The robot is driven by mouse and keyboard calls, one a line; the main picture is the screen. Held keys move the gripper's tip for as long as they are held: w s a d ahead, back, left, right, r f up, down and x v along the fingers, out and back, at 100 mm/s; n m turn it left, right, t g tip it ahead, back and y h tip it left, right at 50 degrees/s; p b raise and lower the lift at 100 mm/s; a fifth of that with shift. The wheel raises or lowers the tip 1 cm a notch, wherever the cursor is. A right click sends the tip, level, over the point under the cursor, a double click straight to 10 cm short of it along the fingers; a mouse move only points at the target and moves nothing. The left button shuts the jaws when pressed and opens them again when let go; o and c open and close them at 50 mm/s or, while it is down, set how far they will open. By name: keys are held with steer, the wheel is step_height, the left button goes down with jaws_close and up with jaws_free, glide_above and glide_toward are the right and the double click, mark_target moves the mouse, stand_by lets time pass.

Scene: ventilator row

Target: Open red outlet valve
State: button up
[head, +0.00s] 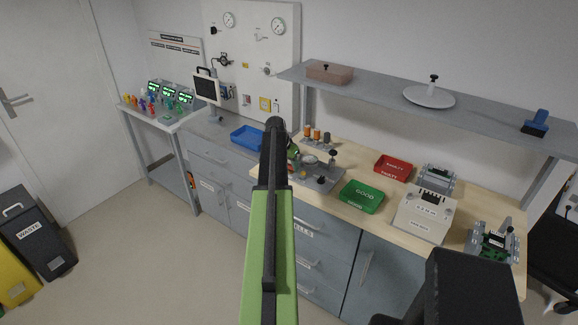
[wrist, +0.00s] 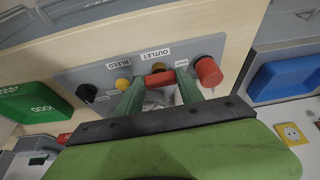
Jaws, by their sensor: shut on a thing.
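A grey valve panel (wrist: 100,75) fills the middle of the wrist view, with "BLEED" and "OUTLET" labels. My gripper (wrist: 160,88) has its two green fingers closed on the red outlet valve (wrist: 160,79), a short red bar below the "OUTLET" label. The fingers hide its ends and part of its mount, so its exact turn angle is hard to tell. In the head view my gripper (head: 293,154) is over the same panel (head: 325,183) on the bench, and my arm hides the valve.
A green tray (head: 362,196), a red tray (head: 393,167) and a blue tray (head: 246,138) stand around the panel. A shelf (head: 380,94) hangs above the bench.

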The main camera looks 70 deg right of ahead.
steer(key=shift+d+r+n, duration=0.1)
steer(key=shift+d+n, duration=0.15)
steer(key=shift+n, duration=0.05)
steer(key=n+t, duration=0.2)
steer(key=n, duration=0.2)
steer(key=shift+s, duration=0.1)
steer(key=n, duration=0.2)
steer(key=n+t, duration=0.1)
steer(key=n, duration=0.1)
steer(key=shift+s+d+n+t, duration=0.15)
steer(key=shift+n+t, duration=0.15)
steer(key=n+y, duration=0.1)
steer(key=n, duration=0.1)
steer(key=n+t+y, duration=0.1)
steer(key=n, duration=0.2)
steer(key=shift+d, duration=0.15)
steer(key=shift+s+n+t+y, duration=0.1)
steer(key=shift+n+t+y, duration=0.35)
steer(key=shift+n, duration=1.25)
steer(key=o, duration=1.4)
